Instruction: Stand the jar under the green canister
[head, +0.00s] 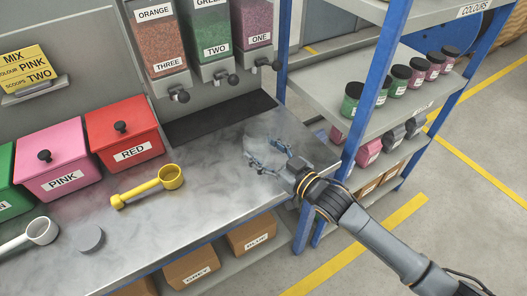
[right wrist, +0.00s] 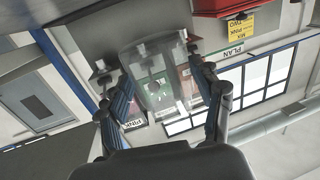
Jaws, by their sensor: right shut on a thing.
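My right gripper (head: 268,157) is over the right end of the grey worktop, shut on a clear jar. In the right wrist view the see-through jar (right wrist: 155,78) sits between the two fingers of this gripper (right wrist: 162,95). In the head view the jar is very faint and its base is hard to make out. The green canister (head: 207,30), with green grains and the label TWO, is the middle of three wall canisters, up and left of my right gripper. A tap (head: 224,78) is at its bottom. My left gripper is not in view.
A dark mat (head: 220,118) lies below the canisters. Orange (head: 168,45) and pink-purple (head: 252,22) canisters flank the green one. A yellow scoop (head: 150,187), a red box (head: 122,135) and a pink box (head: 52,160) are left. A blue-post shelf (head: 375,80) stands right.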

